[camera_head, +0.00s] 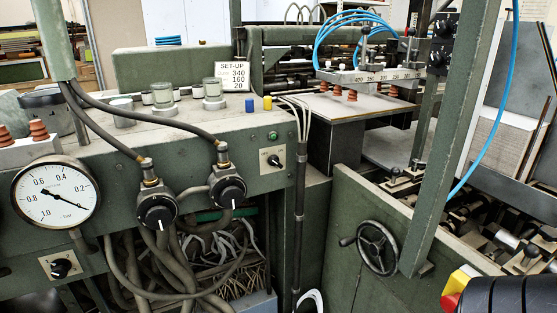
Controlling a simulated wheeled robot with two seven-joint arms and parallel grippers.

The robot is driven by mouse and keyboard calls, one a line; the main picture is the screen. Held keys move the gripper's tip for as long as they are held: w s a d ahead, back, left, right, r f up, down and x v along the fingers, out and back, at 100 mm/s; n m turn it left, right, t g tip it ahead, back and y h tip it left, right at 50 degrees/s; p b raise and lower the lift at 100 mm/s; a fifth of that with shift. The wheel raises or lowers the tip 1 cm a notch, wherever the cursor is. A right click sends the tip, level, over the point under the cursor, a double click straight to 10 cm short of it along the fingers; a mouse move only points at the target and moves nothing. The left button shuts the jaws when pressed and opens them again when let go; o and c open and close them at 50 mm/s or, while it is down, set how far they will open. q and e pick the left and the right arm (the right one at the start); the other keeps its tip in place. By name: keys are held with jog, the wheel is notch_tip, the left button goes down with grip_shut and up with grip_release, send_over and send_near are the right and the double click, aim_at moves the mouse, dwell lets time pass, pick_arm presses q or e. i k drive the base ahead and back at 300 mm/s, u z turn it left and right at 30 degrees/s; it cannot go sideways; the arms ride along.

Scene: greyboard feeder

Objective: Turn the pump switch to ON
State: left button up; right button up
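Two small rotary switches with black knobs on pale plates are in view, and I cannot read which is the pump switch. One switch (275,160) is on the green front panel right of centre, below a small green lamp (273,135). The other switch (61,267) is at the lower left, below the round white gauge (55,197). The gauge's needle points to the lower right. The plate lettering is too small to read.
Two large black dials (157,207) (228,188) with thick hoses stand out from the panel between the switches. A black vertical conduit (299,210) runs right of the right-hand switch. A handwheel (377,248) and a green post (452,140) are further right. A SET-UP card (236,78) stands above.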

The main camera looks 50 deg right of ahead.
aim_at(273, 160)
jog(key=i, duration=1.15)
jog(key=z, duration=2.3)
